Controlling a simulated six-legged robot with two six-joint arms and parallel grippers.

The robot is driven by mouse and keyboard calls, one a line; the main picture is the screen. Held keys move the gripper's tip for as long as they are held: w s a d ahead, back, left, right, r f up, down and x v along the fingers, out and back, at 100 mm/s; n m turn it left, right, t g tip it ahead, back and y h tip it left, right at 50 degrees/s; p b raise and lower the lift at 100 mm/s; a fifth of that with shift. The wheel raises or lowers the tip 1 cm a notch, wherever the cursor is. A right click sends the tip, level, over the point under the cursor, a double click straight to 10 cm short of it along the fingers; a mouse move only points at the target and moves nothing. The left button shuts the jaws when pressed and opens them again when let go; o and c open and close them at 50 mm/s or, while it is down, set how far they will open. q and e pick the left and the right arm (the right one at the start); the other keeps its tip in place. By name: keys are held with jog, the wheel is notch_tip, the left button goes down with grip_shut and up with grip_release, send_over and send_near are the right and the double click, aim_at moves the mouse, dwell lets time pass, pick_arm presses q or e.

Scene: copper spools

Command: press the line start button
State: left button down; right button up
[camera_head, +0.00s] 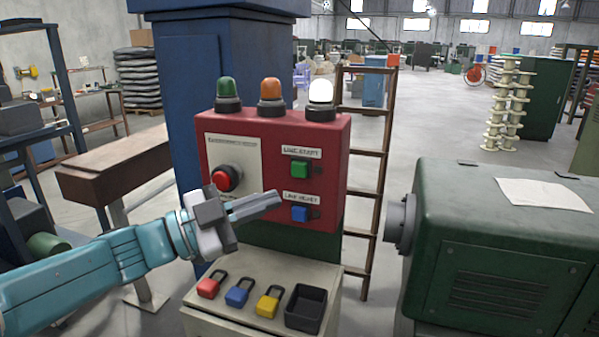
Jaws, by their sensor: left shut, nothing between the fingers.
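The green line start button (300,169) sits on the right part of the red control box (335,150), under a label that reads "LINE START". A blue button (300,214) with its own label is below it. A red round button (227,178) is on the pale panel at the left. My left gripper (279,199) is shut and empty, in front of the box, its tips lower than the green button and left of the blue one. I cannot tell whether it touches the box. The green button is not hidden. My right gripper is not in view.
Green, orange and lit white lamps (321,93) stand on the box. Red, blue and yellow padlocks (268,303) and a black tray (306,291) lie on the pale cabinet below. A wooden ladder (369,153) stands behind; a green machine (505,235) is at right.

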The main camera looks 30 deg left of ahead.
pick_arm(q)
jog(key=p, duration=0.3)
send_near(299, 169)
jog(key=w+d, duration=0.4)
jog(key=d, duration=0.1)
jog(key=shift+s+d+r, duration=0.1)
jog(key=shift+r, duration=0.4)
dwell(1.4)
jog(key=shift+w, duration=0.45)
